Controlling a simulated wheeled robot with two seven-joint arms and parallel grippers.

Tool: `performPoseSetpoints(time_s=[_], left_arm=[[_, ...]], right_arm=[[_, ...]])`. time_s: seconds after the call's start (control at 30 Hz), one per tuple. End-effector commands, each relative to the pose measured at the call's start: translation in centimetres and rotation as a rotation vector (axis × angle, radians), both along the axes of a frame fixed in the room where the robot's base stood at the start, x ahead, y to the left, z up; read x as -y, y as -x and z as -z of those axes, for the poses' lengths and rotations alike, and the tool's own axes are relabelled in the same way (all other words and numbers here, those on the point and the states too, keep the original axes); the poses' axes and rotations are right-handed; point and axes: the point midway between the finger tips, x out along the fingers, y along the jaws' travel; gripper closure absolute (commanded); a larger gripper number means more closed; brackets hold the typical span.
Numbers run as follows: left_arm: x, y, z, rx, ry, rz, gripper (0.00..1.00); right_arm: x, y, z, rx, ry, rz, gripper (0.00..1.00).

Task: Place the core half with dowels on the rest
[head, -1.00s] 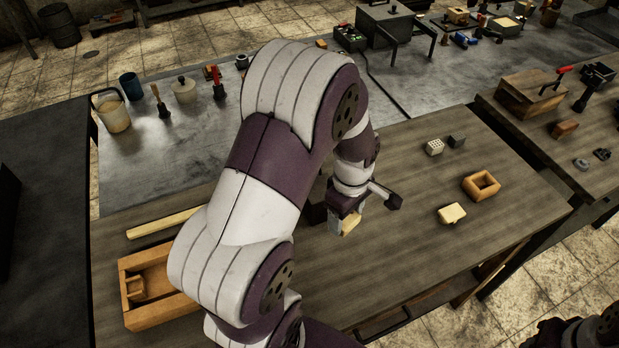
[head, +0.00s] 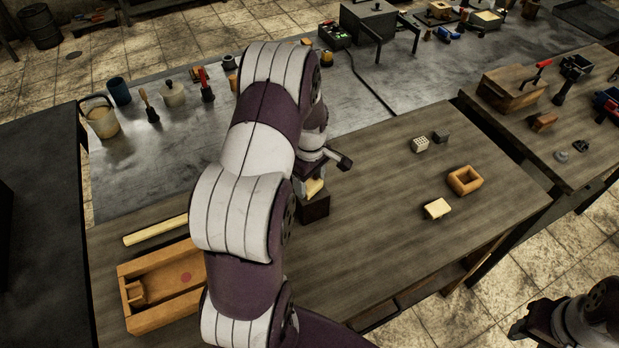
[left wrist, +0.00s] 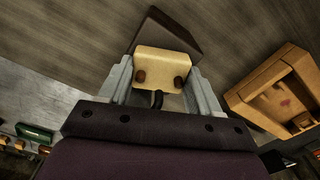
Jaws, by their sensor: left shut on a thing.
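My left gripper (head: 312,186) is shut on the core half with dowels (head: 315,187), a small cream block. In the left wrist view the core half (left wrist: 161,65) sits between the two fingers, with two brown dowels showing on its face. A dark brown block (head: 316,207), which looks like the rest, stands on the wooden table just below it. The rest also shows behind the core half in the left wrist view (left wrist: 172,30). I cannot tell whether the two touch. My right gripper (head: 535,323) is at the lower right, away from these things, its jaws unclear.
A second cream block (head: 437,208), a wooden frame (head: 465,180), a pale block with holes (head: 420,144) and a dark block (head: 441,136) lie to the right. A wooden box (head: 165,312) and a pale strip (head: 155,230) lie left. The table between is clear.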

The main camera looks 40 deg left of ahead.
Motion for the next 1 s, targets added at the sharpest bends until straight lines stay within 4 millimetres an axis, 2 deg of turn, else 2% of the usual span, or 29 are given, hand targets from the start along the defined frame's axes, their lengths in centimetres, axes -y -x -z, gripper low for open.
performPoseSetpoints(time_s=[0.03,0.1,0.37,0.47,0.57,0.8,0.9,1.0], left_arm=[[0.0,0.0,0.2,0.000,0.000,0.000,0.34],[0.0,0.0,0.1,0.000,0.000,0.000,0.11],[0.0,0.0,0.1,0.000,0.000,0.000,0.11],[0.0,-0.1,-0.6,0.002,-0.001,0.000,0.11],[0.0,-0.1,-2.4,0.006,-0.002,0.000,0.11],[0.0,-0.1,-8.8,0.005,-0.003,0.000,0.11],[0.0,-0.1,-10.7,0.003,-0.002,0.000,0.11],[0.3,0.0,-11.8,0.001,-0.001,0.015,0.11]], right_arm=[[0.0,0.0,0.1,0.000,0.000,0.000,0.57],[0.0,0.0,0.1,0.000,0.000,0.000,0.57],[0.0,0.0,0.0,0.000,0.000,0.000,0.57],[0.0,0.0,0.0,0.000,0.000,0.000,0.57],[0.0,0.0,0.7,0.000,0.000,0.000,0.57],[0.0,0.0,2.0,0.000,0.000,0.000,0.57],[0.0,0.0,2.3,0.000,0.000,0.000,0.57],[0.0,0.0,2.4,0.000,0.000,0.000,0.57]])
